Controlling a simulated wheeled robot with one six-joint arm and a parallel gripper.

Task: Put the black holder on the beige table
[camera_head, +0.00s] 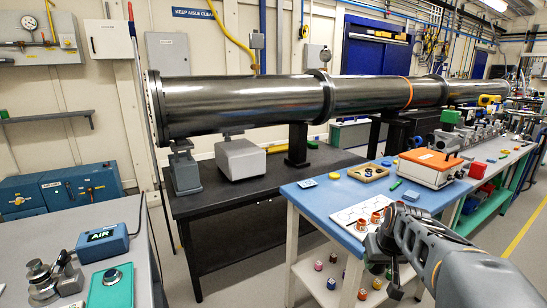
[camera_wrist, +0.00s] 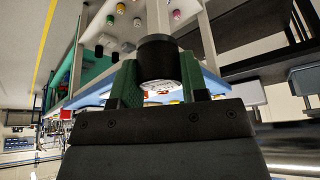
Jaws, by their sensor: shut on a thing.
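My gripper (camera_wrist: 158,78) is shut on the black holder (camera_wrist: 158,50), a dark cylinder with a pale, marked end face, held between two green fingers in the wrist view. In the head view my wrist is at the lower right, in front of the blue-topped bench (camera_head: 335,194); the holder cannot be clearly told apart from the dark wrist there. No tabletop is plainly beige; the blue-topped bench has cream legs and a cream lower shelf (camera_head: 310,284).
A white tray (camera_head: 350,215) with orange-and-white parts and an orange-topped box (camera_head: 430,165) stand on the blue top. Several small coloured pieces sit on the lower shelf. A grey table (camera_head: 75,268) at left holds a blue AIR box (camera_head: 102,243). A large steel tube (camera_head: 240,101) spans the back.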

